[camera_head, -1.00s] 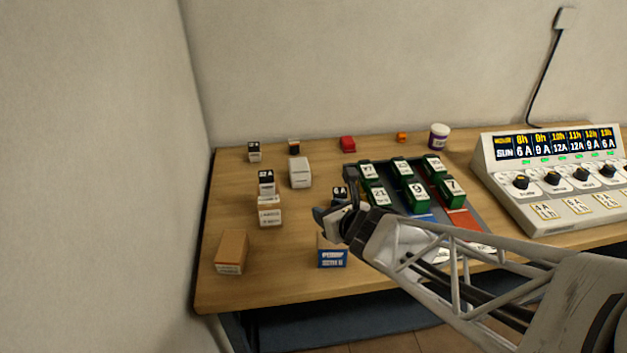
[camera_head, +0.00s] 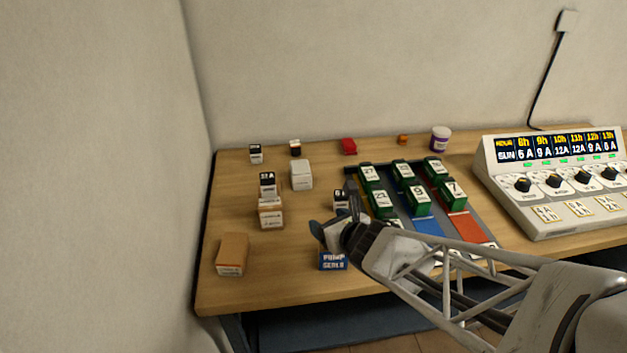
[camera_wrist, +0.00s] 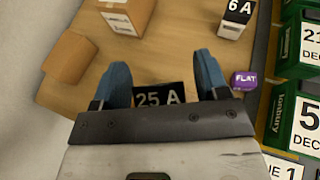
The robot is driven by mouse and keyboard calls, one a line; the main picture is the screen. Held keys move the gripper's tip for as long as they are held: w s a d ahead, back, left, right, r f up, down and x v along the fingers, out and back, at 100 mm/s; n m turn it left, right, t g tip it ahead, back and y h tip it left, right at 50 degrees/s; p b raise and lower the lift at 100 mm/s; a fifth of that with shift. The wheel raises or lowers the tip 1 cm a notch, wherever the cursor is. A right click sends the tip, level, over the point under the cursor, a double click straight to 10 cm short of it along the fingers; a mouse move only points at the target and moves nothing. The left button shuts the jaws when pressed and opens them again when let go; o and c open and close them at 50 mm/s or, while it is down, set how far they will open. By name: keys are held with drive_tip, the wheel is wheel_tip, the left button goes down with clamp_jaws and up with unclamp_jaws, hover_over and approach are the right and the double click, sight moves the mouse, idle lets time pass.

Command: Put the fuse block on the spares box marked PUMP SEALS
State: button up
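The fuse block (camera_wrist: 160,95), with a black "25 A" label, is between the blue fingers of my gripper (camera_wrist: 162,82) in the wrist view. In the head view my gripper (camera_head: 328,230) is low, right over the spares box marked PUMP SEALS (camera_head: 333,262), whose blue label faces front. The gripper covers the box top, so I cannot tell whether the block touches it. The box is hidden in the wrist view.
A "6 A" block (camera_wrist: 235,20) stands just beyond my gripper. Cardboard boxes (camera_head: 232,255) (camera_head: 270,214) stand to the left, the farther one with a block on it. A rack of green batteries (camera_head: 418,196) is close on the right.

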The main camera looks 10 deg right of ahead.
drive_tip(key=shift+r, duration=0.15)
drive_tip(key=shift+s+d+r, duration=0.2)
drive_tip(key=shift+s+r, duration=0.1)
drive_tip(key=shift+s, duration=0.15)
drive_tip(key=v, duration=1)
drive_tip(key=shift+s+r, duration=0.15)
drive_tip(key=shift+s, duration=0.2)
drive_tip(key=shift+d, duration=0.1)
